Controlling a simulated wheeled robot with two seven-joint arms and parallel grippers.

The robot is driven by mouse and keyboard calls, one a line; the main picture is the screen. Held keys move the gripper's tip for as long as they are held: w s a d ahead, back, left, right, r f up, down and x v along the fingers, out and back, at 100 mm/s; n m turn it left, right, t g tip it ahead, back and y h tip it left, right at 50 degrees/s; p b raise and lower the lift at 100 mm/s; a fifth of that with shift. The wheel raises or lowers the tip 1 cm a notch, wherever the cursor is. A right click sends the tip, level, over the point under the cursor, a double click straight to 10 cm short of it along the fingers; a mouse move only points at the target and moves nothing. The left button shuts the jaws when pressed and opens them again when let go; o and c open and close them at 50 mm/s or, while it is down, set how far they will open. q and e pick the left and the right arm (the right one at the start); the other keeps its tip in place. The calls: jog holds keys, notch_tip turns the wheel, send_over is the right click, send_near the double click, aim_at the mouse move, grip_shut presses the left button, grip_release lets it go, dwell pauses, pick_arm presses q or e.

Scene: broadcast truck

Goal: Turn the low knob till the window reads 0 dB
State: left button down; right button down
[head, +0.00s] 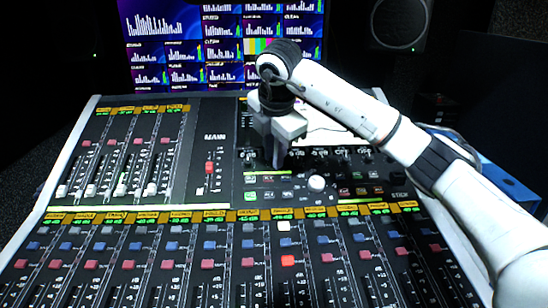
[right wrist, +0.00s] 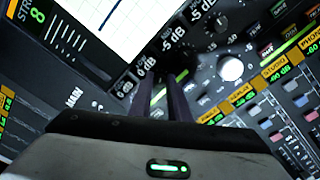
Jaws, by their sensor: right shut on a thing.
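My right gripper (head: 277,160) reaches down to the mixing console's knob section, its fingers (right wrist: 163,98) close together and shut on a small dark knob. The fingers and the gripper body hide most of that knob in both views. In the right wrist view, a row of small windows runs past the fingertips. Two read 0 dB, one of them (right wrist: 147,67) just by the fingertips. Two farther along seem to read -5 dB, the nearer one (right wrist: 173,38) just beyond the fingers. I cannot tell which window is labelled low. My left gripper is not in view.
A white round knob (head: 316,183) stands right of the gripper, with lit buttons around it. Faders with red and blue buttons fill the console's front (head: 180,262). Screens with bar graphs (head: 165,25) and a speaker (head: 400,22) stand behind.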

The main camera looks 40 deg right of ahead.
jog(key=shift+m, duration=0.5)
jog(key=c, duration=1.7)
grip_release()
jog(key=p+v, duration=0.1)
jog(key=v, duration=0.9)
jog(key=shift+r+p, duration=0.15)
jog(key=shift+p, duration=0.2)
